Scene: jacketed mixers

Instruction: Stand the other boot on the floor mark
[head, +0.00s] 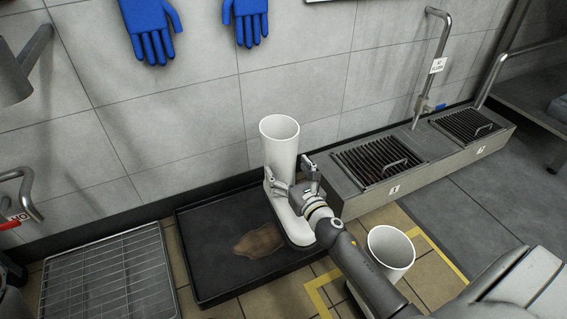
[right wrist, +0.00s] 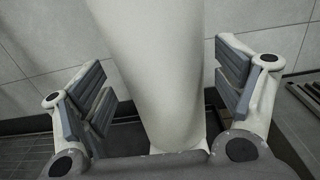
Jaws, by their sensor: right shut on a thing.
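A white boot (head: 280,145) is upright at the right end of the black tray (head: 215,225), its toe toward me. I cannot tell whether its sole touches the tray. My right gripper (head: 292,182) is shut on this boot low on its shaft. In the right wrist view the pale shaft (right wrist: 155,70) stands between the two finger pads. Another white boot (head: 390,248) stands on the tiled floor at the yellow-taped floor mark (head: 440,252); my right arm hides its lower part. My left gripper is out of view.
A brown stain (head: 258,242) marks the tray. A metal grate (head: 110,280) lies left of it. A low curb with drain grates (head: 380,160) and pipes (head: 435,65) runs along the wall at right. Blue gloves (head: 150,30) hang above.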

